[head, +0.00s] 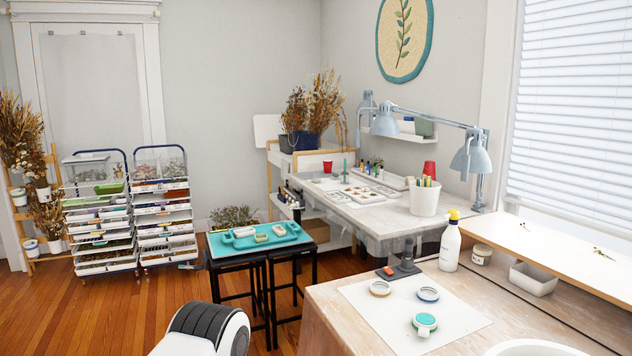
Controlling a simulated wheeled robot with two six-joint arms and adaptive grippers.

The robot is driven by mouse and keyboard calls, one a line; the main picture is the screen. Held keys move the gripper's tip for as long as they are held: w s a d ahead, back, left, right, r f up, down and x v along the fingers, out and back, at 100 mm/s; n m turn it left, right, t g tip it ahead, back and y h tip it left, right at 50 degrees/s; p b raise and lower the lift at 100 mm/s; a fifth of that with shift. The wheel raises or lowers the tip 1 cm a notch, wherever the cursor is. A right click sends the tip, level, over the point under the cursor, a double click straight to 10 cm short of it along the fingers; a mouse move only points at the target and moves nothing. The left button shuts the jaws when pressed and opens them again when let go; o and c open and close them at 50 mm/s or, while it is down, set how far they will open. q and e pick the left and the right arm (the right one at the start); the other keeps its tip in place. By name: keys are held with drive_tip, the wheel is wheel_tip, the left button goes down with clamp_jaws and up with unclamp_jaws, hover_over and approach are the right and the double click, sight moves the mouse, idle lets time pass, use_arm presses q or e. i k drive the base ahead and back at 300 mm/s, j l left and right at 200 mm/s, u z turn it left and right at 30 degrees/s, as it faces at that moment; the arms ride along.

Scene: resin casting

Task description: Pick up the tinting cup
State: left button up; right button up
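I cannot tell for sure which vessel is the tinting cup. A small red cup (328,167) stands upright at the far left of the grey worktable (385,222). A second red cup-like vessel (430,169) is at the back right of that table, partly hidden behind a white bucket (425,199). On the near wooden table, a teal-topped round piece (424,322) sits on a white sheet (398,309). Neither gripper shows. Only a white and black rounded part of my own arm is at the bottom edge, far from the red cups.
A white spray bottle (450,246), a jar (482,255) and a white bin (533,279) stand on the near table. A turquoise tray (217,248) rests on black-legged stools. Lamps overhang the worktable. Open wooden floor (110,315) lies at the left.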

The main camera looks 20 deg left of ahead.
sight(315, 176)
drive_tip(key=i+j+u, duration=0.8)
drive_tip(key=u, duration=0.15)
drive_tip(key=i+j+u, duration=0.2)
drive_tip(key=i+u, duration=0.55)
drive_tip(key=i, duration=1.3)
drive_tip(key=i+z, duration=0.1)
drive_tip(key=i, duration=0.4)
drive_tip(key=i+j, duration=0.1)
drive_tip(key=i, duration=0.35)
drive_tip(key=i+j+z, duration=0.15)
drive_tip(key=i, duration=0.35)
drive_tip(key=i+j, duration=0.1)
drive_tip(key=i, duration=0.35)
drive_tip(key=i+j+z, duration=0.15)
drive_tip(key=i, duration=0.35)
drive_tip(key=i+j, duration=0.15)
drive_tip(key=i, duration=0.3)
drive_tip(key=l+z, duration=0.05)
